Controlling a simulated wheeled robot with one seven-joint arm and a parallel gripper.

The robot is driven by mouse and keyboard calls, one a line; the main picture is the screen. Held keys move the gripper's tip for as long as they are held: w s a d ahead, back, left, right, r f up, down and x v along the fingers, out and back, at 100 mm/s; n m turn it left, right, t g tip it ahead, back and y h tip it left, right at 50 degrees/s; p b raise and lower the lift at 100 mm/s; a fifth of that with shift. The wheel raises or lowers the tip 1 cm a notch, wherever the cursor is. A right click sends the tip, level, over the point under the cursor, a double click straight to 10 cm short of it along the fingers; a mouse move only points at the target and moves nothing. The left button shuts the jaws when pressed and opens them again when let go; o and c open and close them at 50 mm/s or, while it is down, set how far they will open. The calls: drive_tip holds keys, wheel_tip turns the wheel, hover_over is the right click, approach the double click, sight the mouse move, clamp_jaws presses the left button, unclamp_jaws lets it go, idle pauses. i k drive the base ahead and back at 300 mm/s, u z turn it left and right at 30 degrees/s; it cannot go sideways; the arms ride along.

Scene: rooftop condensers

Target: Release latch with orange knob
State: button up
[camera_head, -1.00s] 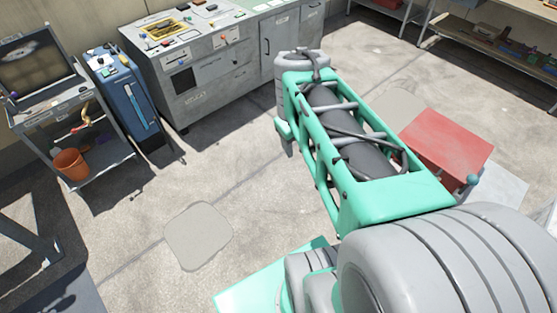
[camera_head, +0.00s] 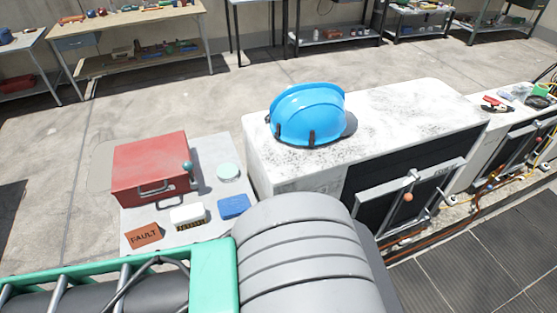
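A small orange knob (camera_head: 408,197) shows on the front of a white condenser unit (camera_head: 300,180), right of centre. It sits by a pale metal bar or plate (camera_head: 385,199) across the unit's dark front panel (camera_head: 365,215). A thin rod with a light tip stands just above the knob. The latch's exact shape and position are too small to tell. My arm fills the lower left and bottom centre, in front of the unit's lower left part. My gripper is outside the picture.
A blue hard hat (camera_head: 308,112) lies on the unit. At left, a grey tray (camera_head: 215,148) holds a red toolbox (camera_head: 150,168), a FAULT tag (camera_head: 143,236) and small blocks. Another unit (camera_head: 480,150) with tools and cables stands at right. Workbenches (camera_head: 130,40) line the back.

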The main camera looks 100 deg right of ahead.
sight(408, 197)
drive_tip(key=k, duration=0.85)
drive_tip(key=u, duration=0.6)
drive_tip(key=i, duration=0.65)
drive_tip(key=z, duration=5.2)
